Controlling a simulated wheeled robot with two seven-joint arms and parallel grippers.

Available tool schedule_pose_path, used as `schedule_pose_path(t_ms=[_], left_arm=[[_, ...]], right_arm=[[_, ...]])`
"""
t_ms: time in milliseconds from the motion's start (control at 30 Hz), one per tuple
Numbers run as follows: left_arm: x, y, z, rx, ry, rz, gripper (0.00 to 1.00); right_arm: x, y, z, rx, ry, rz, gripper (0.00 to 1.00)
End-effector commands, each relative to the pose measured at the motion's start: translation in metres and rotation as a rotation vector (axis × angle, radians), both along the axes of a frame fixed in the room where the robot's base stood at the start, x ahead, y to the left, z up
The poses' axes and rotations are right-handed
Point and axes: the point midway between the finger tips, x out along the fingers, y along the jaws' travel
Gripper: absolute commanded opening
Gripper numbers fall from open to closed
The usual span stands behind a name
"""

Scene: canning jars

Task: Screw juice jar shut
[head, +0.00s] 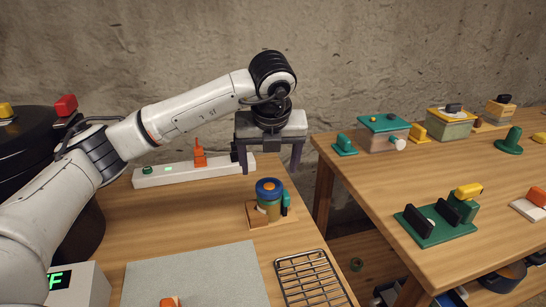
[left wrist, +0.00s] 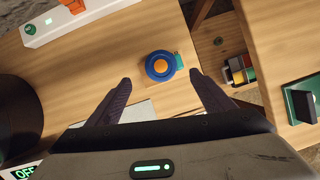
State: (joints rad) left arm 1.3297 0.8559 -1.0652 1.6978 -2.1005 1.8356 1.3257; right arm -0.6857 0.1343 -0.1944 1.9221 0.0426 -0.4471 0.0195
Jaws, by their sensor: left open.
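A jar (head: 273,213) with a yellowish body stands upright on a small wooden base (head: 256,221) on the table. A blue lid (head: 268,186) with an orange centre sits on its top; the lid also shows from above in the left wrist view (left wrist: 150,68). I cannot tell how tightly the lid sits. A teal block (head: 286,199) stands at the jar's right side. My left gripper (head: 270,168) points down, open and empty, behind and above the jar in the head view. In the left wrist view the lid lies just beyond the gap between its fingertips (left wrist: 160,80).
A wire rack (head: 310,278) and a grey mat (head: 195,278) lie in front of the jar. A long white box (head: 178,174) with an orange piece stands behind left. A second table (head: 385,185) with several fixtures is at right, across a gap.

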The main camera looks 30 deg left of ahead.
Motion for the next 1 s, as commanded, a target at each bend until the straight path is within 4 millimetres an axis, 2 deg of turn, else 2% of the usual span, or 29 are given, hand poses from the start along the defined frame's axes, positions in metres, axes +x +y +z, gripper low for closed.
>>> schedule_pose_path(t_ms=[200, 400, 600, 833, 867, 1000], left_arm=[[0.011, 0.009, -0.038, -0.001, 0.004, -0.001, 0.75], [0.020, 0.015, -0.063, -0.002, 0.002, -0.001, 0.75], [0.023, 0.018, -0.073, -0.002, 0.002, -0.004, 0.75], [0.024, 0.018, -0.074, -0.003, 0.002, -0.005, 0.75], [0.024, 0.018, -0.074, -0.003, 0.001, -0.004, 0.73], [0.024, 0.017, -0.074, -0.003, 0.001, -0.004, 0.50]], right_arm=[[-0.001, 0.000, 0.004, 0.002, 0.001, -0.002, 0.37], [-0.002, 0.000, 0.004, 0.003, 0.001, -0.003, 0.37], [-0.002, -0.001, 0.004, 0.002, 0.001, -0.005, 0.37], [-0.002, -0.002, 0.004, 0.001, 0.002, -0.006, 0.37], [-0.002, -0.002, 0.004, 0.001, 0.002, -0.006, 0.37], [-0.002, -0.002, 0.003, 0.000, 0.003, -0.006, 0.37]])
